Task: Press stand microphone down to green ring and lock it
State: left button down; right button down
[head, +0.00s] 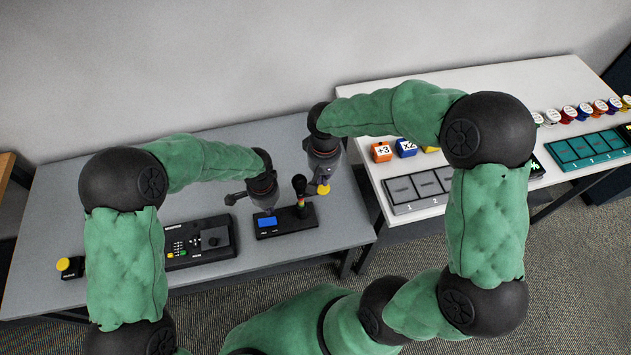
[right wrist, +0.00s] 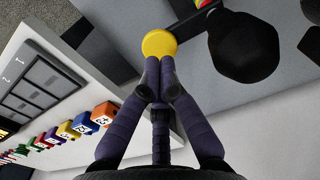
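The stand microphone has a black head (head: 299,182) on a stem with red, yellow and green bands (head: 301,201). My left gripper (head: 250,204) is open and empty, left of the microphone above the base. My right gripper (head: 318,188) is right of the microphone. Its fingers (right wrist: 158,72) are together at a round yellow piece (right wrist: 159,44), also visible in the head view (head: 323,189). I cannot tell whether they touch it.
A black control panel (head: 199,242) and a yellow-topped button box (head: 69,267) lie left on the grey table (head: 110,180). A white table (head: 370,105) at right holds coloured cubes (head: 405,148), numbered trays (head: 418,190) and several coloured round items.

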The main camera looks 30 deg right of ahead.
aim_at(323, 188)
notch_tip(323, 188, up, 6)
jog(key=shift+r, duration=0.15)
dwell(0.9)
dwell(0.6)
